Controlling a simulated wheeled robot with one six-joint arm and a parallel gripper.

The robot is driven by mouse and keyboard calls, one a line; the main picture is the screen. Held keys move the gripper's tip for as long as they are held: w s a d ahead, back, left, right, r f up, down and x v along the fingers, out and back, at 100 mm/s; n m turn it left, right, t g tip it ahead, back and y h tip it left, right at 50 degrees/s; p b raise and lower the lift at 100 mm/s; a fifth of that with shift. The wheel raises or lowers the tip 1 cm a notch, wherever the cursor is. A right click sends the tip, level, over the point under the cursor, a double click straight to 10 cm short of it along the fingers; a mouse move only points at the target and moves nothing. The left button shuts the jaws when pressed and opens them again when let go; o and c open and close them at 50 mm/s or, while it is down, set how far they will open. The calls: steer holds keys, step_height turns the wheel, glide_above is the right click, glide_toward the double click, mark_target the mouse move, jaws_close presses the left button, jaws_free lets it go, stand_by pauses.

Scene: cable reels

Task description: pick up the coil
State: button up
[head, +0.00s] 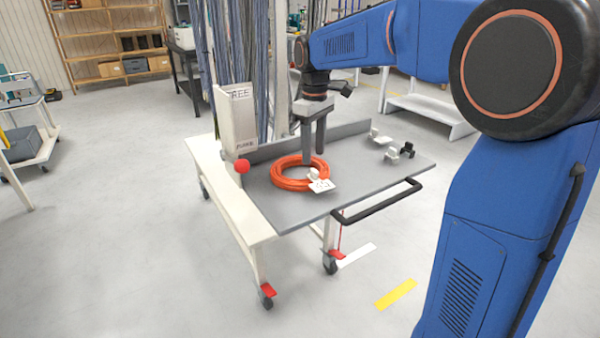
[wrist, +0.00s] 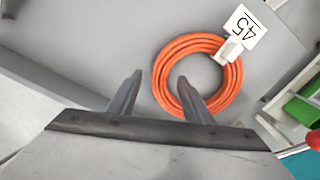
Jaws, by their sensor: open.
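An orange coil (head: 288,181) of cable lies flat on the grey top (head: 265,200) of a wheeled cart. A white clip and a white tag (head: 321,186) are on its near right side. In the wrist view the coil (wrist: 161,75) shows almost whole, and the tag (wrist: 244,27) reads 45. My gripper (head: 313,158) is above the coil, pointing down, open and empty. In the wrist view its two fingers (wrist: 157,88) are apart. The right finger overlaps the coil's lower part in the picture, and the left finger is outside the ring. I cannot tell whether they touch it.
White and black clips (head: 396,152) lie on the cart top to the right. A black handle (head: 378,200) runs along the front edge. Hanging cables (head: 232,40) are behind.

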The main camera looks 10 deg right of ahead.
steer(key=shift+f, duration=0.85)
jaws_close()
step_height(320, 180, up, 10)
stand_by(0.3)
